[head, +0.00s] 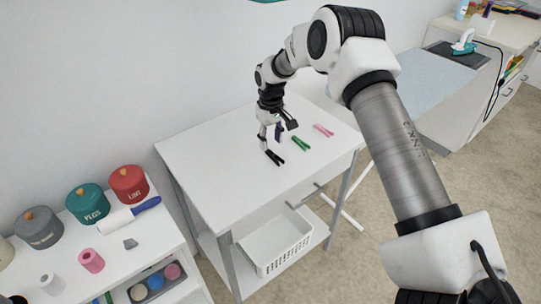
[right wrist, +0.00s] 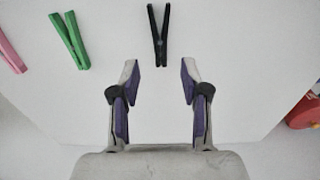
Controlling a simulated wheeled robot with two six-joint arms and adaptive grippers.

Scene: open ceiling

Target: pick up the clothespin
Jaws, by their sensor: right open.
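Three clothespins lie on the white table (head: 205,150). The black clothespin (head: 275,157) is nearest the gripper, the green clothespin (head: 301,143) is to its right, and the pink clothespin (head: 323,130) is farther right. My right gripper (head: 270,146) is open and empty, above the table by the black clothespin. In the right wrist view the black clothespin (right wrist: 158,36) lies ahead of the gap between the open fingers (right wrist: 160,72). The green one (right wrist: 70,40) and the pink one (right wrist: 12,50) lie to the left there. My left gripper is not in view.
A white basket (head: 275,250) sits on the table's lower shelf. A side cabinet at left holds grey, teal (head: 88,203) and red (head: 128,184) canisters and a lint roller (head: 128,215). An ironing board (head: 425,80) stands at right. The table around the clothespins is clear.

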